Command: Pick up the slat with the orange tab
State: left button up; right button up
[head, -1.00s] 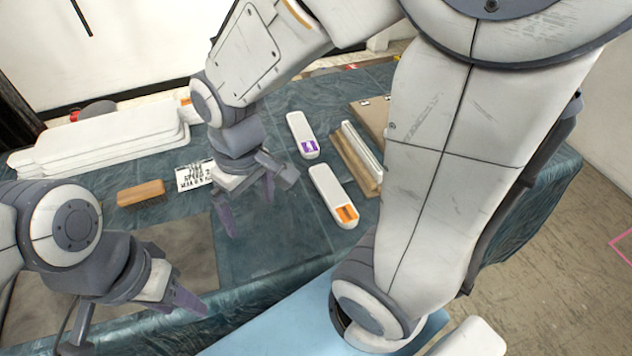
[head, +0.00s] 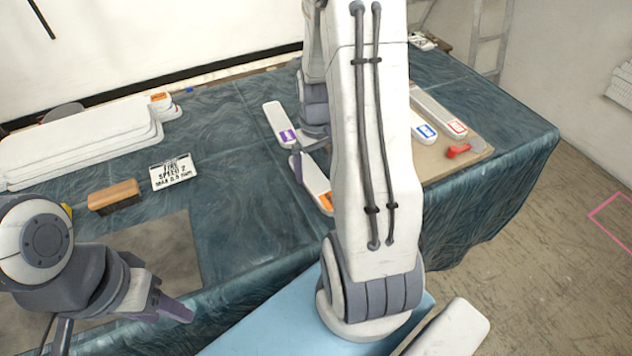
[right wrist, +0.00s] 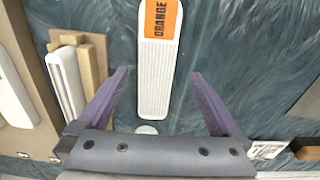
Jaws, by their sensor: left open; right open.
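The slat with the orange tab (head: 314,181) is a white bar lying on the teal cloth, partly hidden behind my right arm in the head view. In the right wrist view this slat (right wrist: 156,88) lies lengthwise between the fingers, its ORANGE label at the top. My right gripper (right wrist: 160,78) is open and empty, one finger on each side of the slat and apart from it; its height above the slat is unclear. In the head view it is mostly hidden by my arm. My left gripper (head: 125,325) is open and empty at the lower left.
A slat with a purple tab (head: 275,118) lies just behind. Slats with blue (head: 424,131) and red (head: 440,112) tabs lie on a board (head: 455,165) at right. White stacked panels (head: 75,148), a brush (head: 113,195) and a sign (head: 173,172) are left.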

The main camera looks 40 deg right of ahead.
aim_at(316, 181)
jog(key=f, duration=0.5)
jog(key=shift+w+d+f, duration=0.15)
jog(key=shift+w+d, duration=0.15)
jog(key=shift+w, duration=0.05)
jog(key=c, duration=1.5)
jog(key=shift+o, duration=0.2)
